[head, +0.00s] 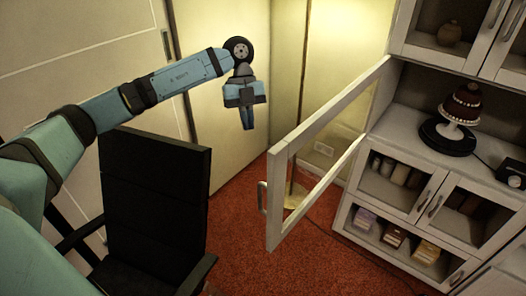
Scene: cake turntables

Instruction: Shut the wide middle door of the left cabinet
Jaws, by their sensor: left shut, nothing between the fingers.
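The wide middle door (276,205) is a white frame with a clear pane. It stands wide open, swung out from the left side of the white cabinet (405,150) on the right of the head view. Its bar handle (262,197) is on the free edge, toward the left. My left gripper (250,128) is shut and empty, pointing down, to the left of the door and above the handle, apart from both. The cabinet's middle bay is uncovered. My right gripper is not in view.
A chocolate cake (463,101) on a white stand sits on a black turntable (446,138) in the open bay. Smaller glazed doors (398,183) below are closed. A black office chair (155,190) stands at left under my left arm. Red carpet (240,245) lies clear between chair and door.

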